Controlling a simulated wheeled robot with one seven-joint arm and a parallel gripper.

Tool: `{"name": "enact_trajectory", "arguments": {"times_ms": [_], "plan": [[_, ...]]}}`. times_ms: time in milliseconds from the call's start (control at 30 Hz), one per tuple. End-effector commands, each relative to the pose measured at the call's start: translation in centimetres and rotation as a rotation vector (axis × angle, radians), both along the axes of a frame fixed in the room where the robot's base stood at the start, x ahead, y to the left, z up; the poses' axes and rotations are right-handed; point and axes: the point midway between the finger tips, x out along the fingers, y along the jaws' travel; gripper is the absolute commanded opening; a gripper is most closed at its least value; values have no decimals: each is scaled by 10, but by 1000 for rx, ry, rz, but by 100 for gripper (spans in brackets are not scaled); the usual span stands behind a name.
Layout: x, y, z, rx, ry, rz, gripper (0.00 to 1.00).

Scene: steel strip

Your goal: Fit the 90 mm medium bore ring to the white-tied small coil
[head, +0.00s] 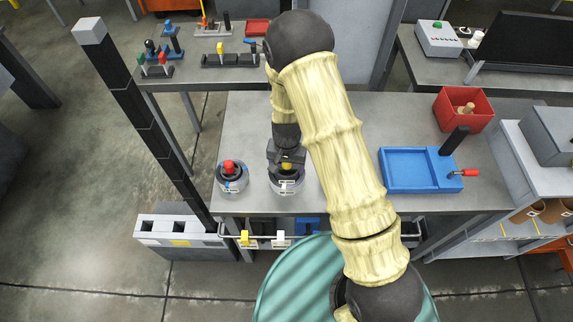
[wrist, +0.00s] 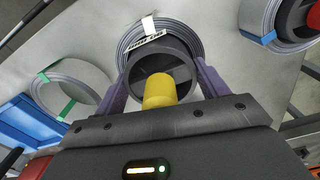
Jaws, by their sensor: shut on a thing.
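The white-tied small coil (head: 287,186) stands on the grey bench, its grey windings also showing in the wrist view (wrist: 131,38) with a white tie and a white label. My gripper (wrist: 161,78) is shut on a dark ring (wrist: 137,74) with a yellow knob (wrist: 159,92), a finger at each side. In the head view the gripper (head: 287,160) is right above this coil. The ring lines up roughly with the coil's bore and covers most of it. I cannot tell how deep it sits, or read its size.
A blue-tied coil (head: 232,183) with a red-knobbed dark piece (head: 229,166) stands just left. A green-tied coil (wrist: 66,92) shows in the wrist view; my arm hides it in the head view. A blue tray (head: 408,184) and red bin (head: 480,112) are right.

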Motion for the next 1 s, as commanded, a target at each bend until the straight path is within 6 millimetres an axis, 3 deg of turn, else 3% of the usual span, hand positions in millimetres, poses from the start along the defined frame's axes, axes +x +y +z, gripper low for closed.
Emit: {"name": "enact_trajectory", "arguments": {"times_ms": [533, 567, 700, 1000], "plan": [[0, 0, -12, 0, -1, 0, 47], [0, 0, -12, 0, -1, 0, 75], [0, 0, -11, 0, -1, 0, 99], [0, 0, -10, 0, 0, 0, 99]]}}
